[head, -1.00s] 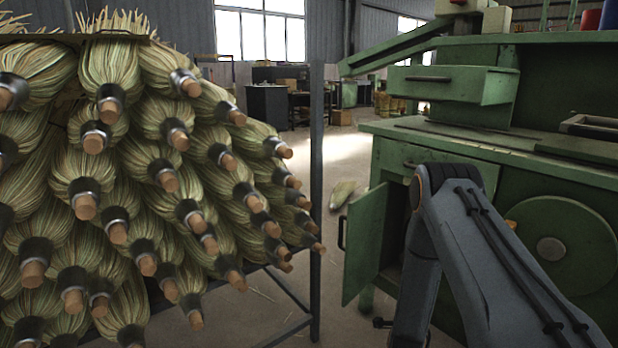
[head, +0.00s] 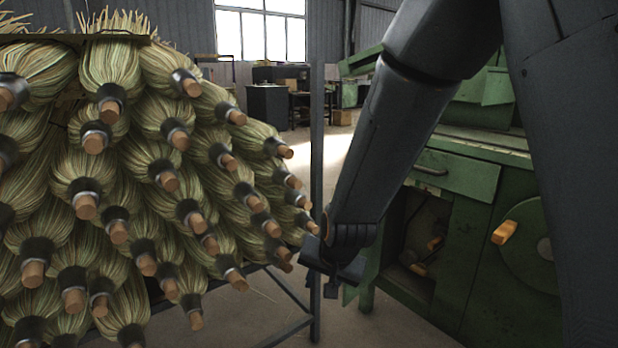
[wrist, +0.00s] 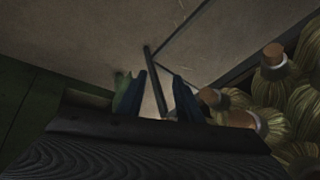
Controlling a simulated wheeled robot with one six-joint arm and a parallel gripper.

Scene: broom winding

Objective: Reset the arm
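My gripper (head: 322,288) hangs low at the right end of the broom rack, beside the rack's upright post, with my forearm coming down to it from the upper right. In the wrist view its two dark fingers (wrist: 162,98) stand apart with a gap between them. I see nothing held in the gap; a thin dark bar shows beyond it, with the floor around. Broom heads with wooden stubs (wrist: 240,119) lie close to the right of the fingers in that view.
The rack of stacked brooms (head: 150,180) fills the left. A green machine (head: 455,185) with an open lower compartment stands at the right, partly behind my arm. An orange handle (head: 504,232) is on its front. Some floor (head: 345,150) is clear between them.

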